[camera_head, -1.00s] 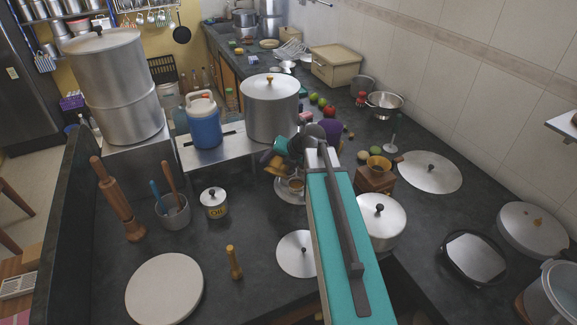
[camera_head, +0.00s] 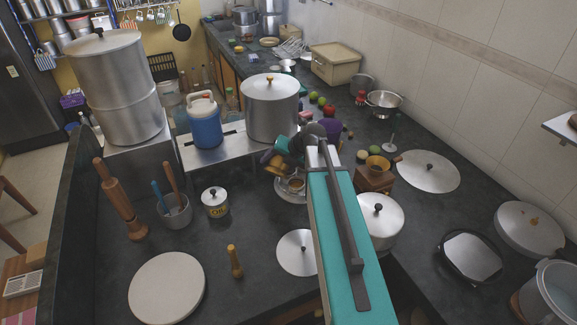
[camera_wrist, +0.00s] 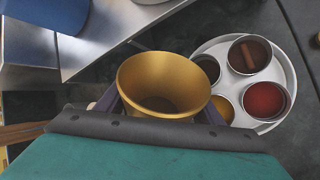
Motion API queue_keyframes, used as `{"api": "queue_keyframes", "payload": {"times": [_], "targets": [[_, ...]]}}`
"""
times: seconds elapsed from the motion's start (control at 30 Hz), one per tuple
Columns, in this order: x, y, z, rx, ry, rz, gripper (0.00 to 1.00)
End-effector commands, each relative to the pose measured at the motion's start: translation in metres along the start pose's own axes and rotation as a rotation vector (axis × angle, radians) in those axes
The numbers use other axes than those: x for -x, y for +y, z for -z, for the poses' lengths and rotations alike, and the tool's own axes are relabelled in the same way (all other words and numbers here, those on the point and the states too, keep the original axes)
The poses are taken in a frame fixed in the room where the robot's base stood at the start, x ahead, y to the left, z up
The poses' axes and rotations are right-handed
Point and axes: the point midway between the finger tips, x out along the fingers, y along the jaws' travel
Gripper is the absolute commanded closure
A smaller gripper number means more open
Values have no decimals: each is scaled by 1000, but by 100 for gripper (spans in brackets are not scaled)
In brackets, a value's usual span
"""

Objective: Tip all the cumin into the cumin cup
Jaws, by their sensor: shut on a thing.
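My gripper (camera_wrist: 160,108) is shut on a brass cup (camera_wrist: 165,75). In the wrist view the cup's wide mouth faces the camera, and its bottom looks brownish and dark; I cannot tell how much is in it. A round steel tray (camera_wrist: 290,75) holds several small cups beside and partly behind the brass cup. One cup (camera_wrist: 250,54) has dark brown contents with a stick, one has red powder (camera_wrist: 264,98), one has yellow-orange contents (camera_wrist: 223,107), and one looks dark (camera_wrist: 207,69). I cannot tell which is the cumin cup. In the head view the brass cup (camera_head: 273,168) is tilted near the tray (camera_head: 285,197).
A large lidded pot (camera_head: 271,110) and a blue jug (camera_head: 205,124) stand on a raised steel shelf behind. A wooden box (camera_head: 374,180) and a lidded pot (camera_head: 381,222) stand to the right. The oil tin (camera_head: 215,204) stands left. Dark counter lies clear between.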

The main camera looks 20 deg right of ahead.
Motion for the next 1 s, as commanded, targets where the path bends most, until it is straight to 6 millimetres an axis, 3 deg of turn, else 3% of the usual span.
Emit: {"api": "queue_keyframes", "payload": {"times": [1.0], "targets": [[1,1,0,-37,44,-14,82]]}}
